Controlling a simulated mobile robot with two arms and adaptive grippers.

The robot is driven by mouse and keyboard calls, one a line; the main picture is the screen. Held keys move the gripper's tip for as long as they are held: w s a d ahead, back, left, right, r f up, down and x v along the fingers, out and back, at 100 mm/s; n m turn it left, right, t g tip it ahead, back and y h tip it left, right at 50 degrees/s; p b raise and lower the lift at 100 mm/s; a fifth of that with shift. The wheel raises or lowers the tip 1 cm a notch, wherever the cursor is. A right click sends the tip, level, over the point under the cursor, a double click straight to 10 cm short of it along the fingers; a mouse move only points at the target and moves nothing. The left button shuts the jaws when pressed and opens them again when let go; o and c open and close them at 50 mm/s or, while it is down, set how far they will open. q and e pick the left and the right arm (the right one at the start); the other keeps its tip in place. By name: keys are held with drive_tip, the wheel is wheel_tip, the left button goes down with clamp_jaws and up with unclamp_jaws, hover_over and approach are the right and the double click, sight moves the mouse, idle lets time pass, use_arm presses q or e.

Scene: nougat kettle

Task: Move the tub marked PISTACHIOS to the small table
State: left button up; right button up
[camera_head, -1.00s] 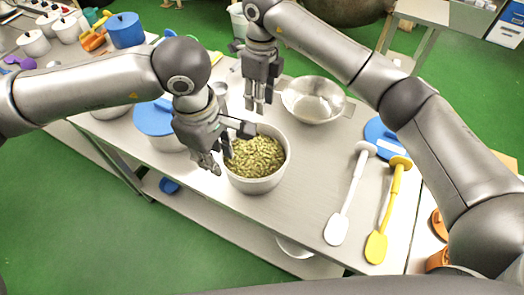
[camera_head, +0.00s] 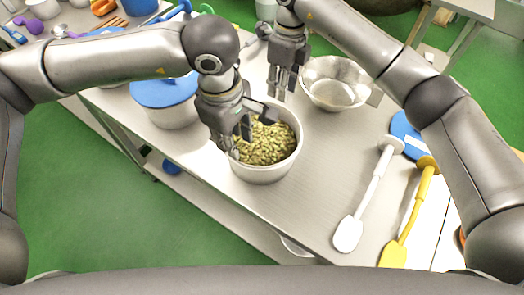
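A white tub (camera_head: 268,171) full of greenish nuts stands open on the steel table. No label is readable on it, so I cannot tell its marking. My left gripper (camera_head: 252,132) is open at the tub's left side, with one finger over the nuts and another by the near left wall; contact is unclear. My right gripper (camera_head: 280,88) points down just beyond the tub's far rim, seemingly empty; its finger opening is hard to judge. A white surface (camera_head: 432,222) shows at the right, and another table (camera_head: 470,10) at the top right. I cannot tell which is the small table.
A blue-lidded white pot (camera_head: 172,113) stands left of the tub. A steel bowl (camera_head: 338,92) is behind it to the right. A white paddle (camera_head: 366,195), a yellow paddle (camera_head: 410,215) and a blue lid (camera_head: 407,130) lie at the right. The steel tabletop (camera_head: 320,185) right of the tub is clear.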

sight(240, 163)
use_arm(q)
drive_tip(key=shift+f, duration=0.3)
use_arm(e)
drive_tip(key=shift+f, duration=0.3)
use_arm(q)
drive_tip(key=shift+s, duration=0.1)
use_arm(e)
drive_tip(key=shift+s, duration=0.1)
